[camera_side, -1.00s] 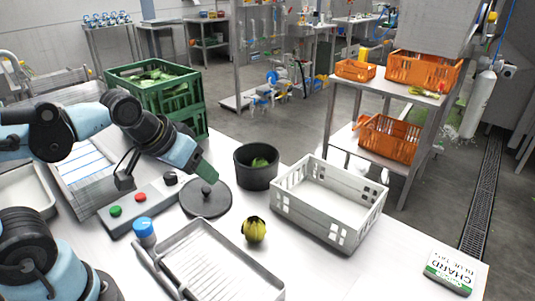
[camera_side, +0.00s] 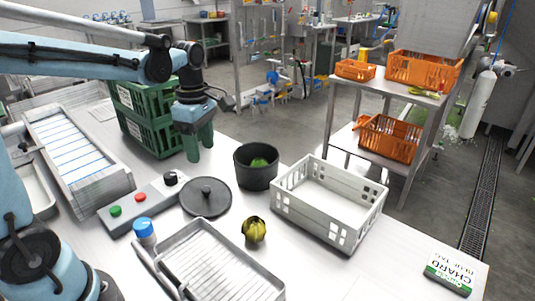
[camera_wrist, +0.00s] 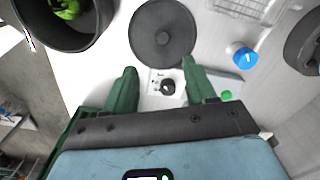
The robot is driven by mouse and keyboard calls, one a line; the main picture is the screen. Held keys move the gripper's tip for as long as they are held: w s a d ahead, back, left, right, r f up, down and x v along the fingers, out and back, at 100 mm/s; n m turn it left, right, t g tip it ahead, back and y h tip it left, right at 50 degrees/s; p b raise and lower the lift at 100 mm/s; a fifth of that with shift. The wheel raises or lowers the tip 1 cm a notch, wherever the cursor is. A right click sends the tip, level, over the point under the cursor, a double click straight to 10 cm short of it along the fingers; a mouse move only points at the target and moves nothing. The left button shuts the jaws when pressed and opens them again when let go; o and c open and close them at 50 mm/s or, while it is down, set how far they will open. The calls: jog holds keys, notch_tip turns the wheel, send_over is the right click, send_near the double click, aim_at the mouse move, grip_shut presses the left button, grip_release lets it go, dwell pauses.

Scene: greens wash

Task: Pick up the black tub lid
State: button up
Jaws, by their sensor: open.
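The black tub lid (camera_side: 205,198) is a flat dark disc with a small knob in its middle. It lies on the pale work table in front of the black tub (camera_side: 256,178), which holds something green. The lid also shows at the top middle of the wrist view (camera_wrist: 162,34). My gripper (camera_side: 200,150) has green fingers pointing down, behind and above the lid in the side view. In the wrist view my fingers (camera_wrist: 164,84) are spread and empty, with the lid beyond their tips. Nothing hides the lid.
A control box (camera_side: 140,207) with green, red and black knobs lies left of the lid. A green crate (camera_side: 150,125) stands behind, close to my gripper. A white crate (camera_side: 328,212), a yellow-green vegetable (camera_side: 254,230), a grey tray (camera_side: 215,262) and a blue-capped item (camera_side: 144,230) surround the lid.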

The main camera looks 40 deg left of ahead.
send_over(205, 188)
jog(key=f, duration=0.5)
jog(key=shift+w+a+f, duration=0.1)
jog(key=shift+w+f, duration=0.15)
jog(key=shift+w, duration=0.05)
jog(key=shift+s+f, duration=0.15)
jog(key=shift+f, duration=1.3)
jog(key=shift+s+f, duration=0.1)
jog(key=shift+f, duration=1.35)
jog(key=shift+c, duration=0.5)
grip_shut()
